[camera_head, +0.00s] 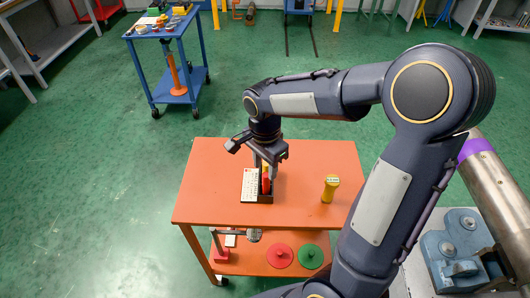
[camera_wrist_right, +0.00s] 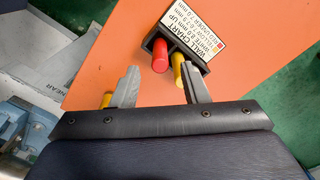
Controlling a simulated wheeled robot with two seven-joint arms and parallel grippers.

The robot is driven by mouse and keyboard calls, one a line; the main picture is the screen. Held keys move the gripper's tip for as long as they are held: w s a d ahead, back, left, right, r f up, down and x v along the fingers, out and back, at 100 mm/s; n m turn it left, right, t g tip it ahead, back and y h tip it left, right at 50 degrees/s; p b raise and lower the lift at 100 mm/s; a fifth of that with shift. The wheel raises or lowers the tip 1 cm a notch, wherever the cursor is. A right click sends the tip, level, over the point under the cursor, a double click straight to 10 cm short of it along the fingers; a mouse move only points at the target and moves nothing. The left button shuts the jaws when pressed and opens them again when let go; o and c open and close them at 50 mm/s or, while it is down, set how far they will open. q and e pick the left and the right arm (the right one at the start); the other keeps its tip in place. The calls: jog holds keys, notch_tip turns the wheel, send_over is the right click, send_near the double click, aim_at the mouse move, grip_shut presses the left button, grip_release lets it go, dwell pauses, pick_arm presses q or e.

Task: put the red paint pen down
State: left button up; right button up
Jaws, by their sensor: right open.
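The red paint pen (camera_wrist_right: 160,56) stands in a small dark holder (camera_wrist_right: 150,40) on the orange cart top. A yellow pen (camera_wrist_right: 177,66) stands beside it in the same holder. A white wall chart card (camera_wrist_right: 195,32) is at the holder's back. In the head view the red pen (camera_head: 266,186) shows just below my right gripper (camera_head: 266,167). The right gripper is open, its two fingers apart, one on either side of the pens in the wrist view (camera_wrist_right: 160,68). I cannot tell how close the fingers are to the pens. My left gripper is not in view.
A yellow container (camera_head: 330,189) stands on the orange cart top (camera_head: 215,195) to the right. Red (camera_head: 280,256) and green (camera_head: 310,257) discs lie on the lower shelf. A blue cart (camera_head: 163,33) stands further back. The cart top left of the holder is clear.

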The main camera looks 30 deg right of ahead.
notch_tip(320, 180, up, 5)
jog(key=shift+f, duration=0.15)
jog(key=s+a+r+n+t+y, duration=0.1)
jog(key=s+a+n+t+y, duration=0.1)
jog(key=s+n, duration=0.5)
jog(key=s+a+n+t+y, duration=0.1)
jog(key=s+a+n+t, duration=0.1)
jog(key=s+n, duration=0.4)
jog(key=s+t, duration=0.1)
jog(key=s, duration=0.3)
jog(key=shift+r+n+t+y, duration=0.3)
jog(key=shift+r+n+y, duration=0.1)
